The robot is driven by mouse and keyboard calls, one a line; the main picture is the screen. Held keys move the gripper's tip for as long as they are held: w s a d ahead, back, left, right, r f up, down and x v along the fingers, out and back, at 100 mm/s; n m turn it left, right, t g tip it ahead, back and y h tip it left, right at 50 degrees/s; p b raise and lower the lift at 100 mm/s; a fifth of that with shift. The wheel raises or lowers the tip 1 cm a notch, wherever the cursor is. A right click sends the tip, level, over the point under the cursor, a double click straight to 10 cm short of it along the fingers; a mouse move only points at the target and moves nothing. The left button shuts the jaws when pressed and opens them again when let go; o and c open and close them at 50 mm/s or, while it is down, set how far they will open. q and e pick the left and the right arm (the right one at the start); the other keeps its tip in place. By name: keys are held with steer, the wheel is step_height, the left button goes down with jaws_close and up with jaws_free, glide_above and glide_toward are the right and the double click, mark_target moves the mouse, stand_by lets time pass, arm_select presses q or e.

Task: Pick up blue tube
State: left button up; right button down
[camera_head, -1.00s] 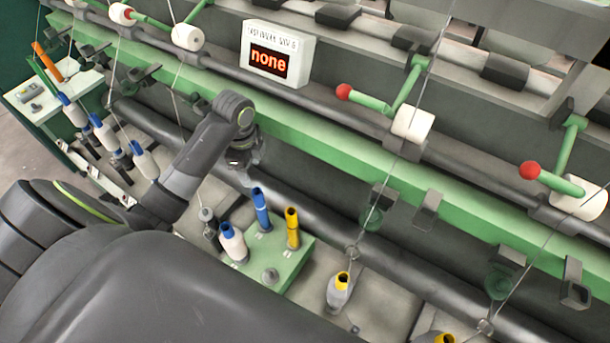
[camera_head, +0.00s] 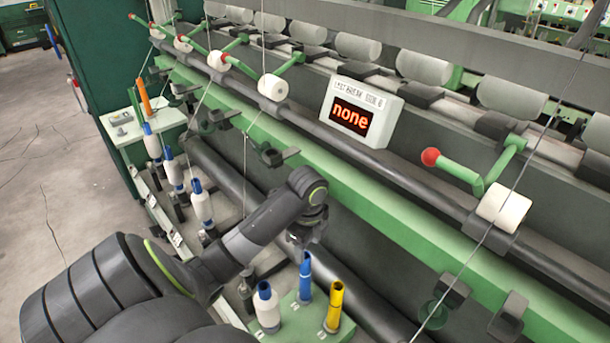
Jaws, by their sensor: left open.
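The blue tube (camera_head: 305,278) stands upright on a green block (camera_head: 290,326) at the bottom of the view. A yellow tube (camera_head: 334,306) stands to its right, and a white bobbin with a blue top (camera_head: 266,306) stands to its left. My left arm reaches in from the left. Its gripper (camera_head: 299,241) is open and empty, just above the blue tube in the picture and apart from it. Its fingers are small and partly hidden by the wrist. My right gripper is not in view.
The green machine rail (camera_head: 400,230) and dark rollers run behind the block. A display (camera_head: 362,110) reads "none". Several blue-and-white bobbins (camera_head: 202,203) stand along the machine at left. Open floor lies at far left.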

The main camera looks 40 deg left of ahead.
mark_target(307, 257)
arm_select(q)
step_height(307, 257, down, 4)
steer(key=b, duration=0.3)
steer(key=shift+f, duration=0.5)
steer(key=f, duration=0.1)
steer(key=f+p, duration=0.1)
steer(key=f, duration=0.1)
steer(key=shift+s+a+f, duration=0.1)
steer(key=shift+a+f, duration=0.2)
steer(key=shift+f, duration=0.45)
steer(key=shift+c, duration=1.1)
jaws_close()
